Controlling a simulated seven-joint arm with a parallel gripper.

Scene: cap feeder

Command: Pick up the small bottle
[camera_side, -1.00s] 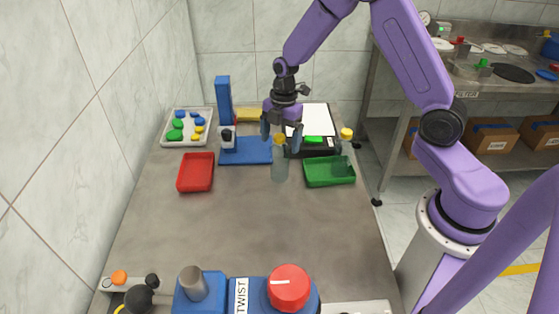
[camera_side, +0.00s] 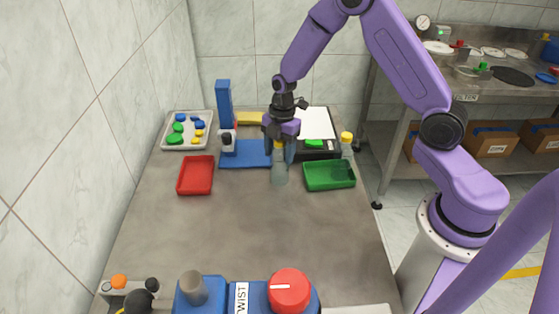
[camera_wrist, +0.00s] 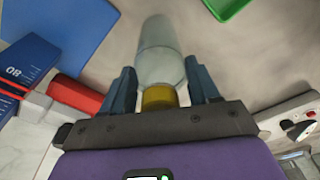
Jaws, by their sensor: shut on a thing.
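The small bottle (camera_side: 279,175) is pale, see-through and grey-green, with a yellow cap. It stands upright on the grey table near the middle back. My gripper (camera_side: 280,155) points down over it, with its dark blue fingers shut on the bottle's upper part. In the wrist view the bottle (camera_wrist: 160,55) lies between the two fingers (camera_wrist: 162,85), and its yellow cap (camera_wrist: 158,97) is close to the palm. The fingers hide part of the neck in the side view.
A second yellow-capped bottle (camera_side: 346,147) stands by the green tray (camera_side: 330,187) at right. A red tray (camera_side: 195,188) is at left, and a blue stand (camera_side: 225,105) is behind. A TWIST box with a red knob (camera_side: 289,291) is in front. The middle table is clear.

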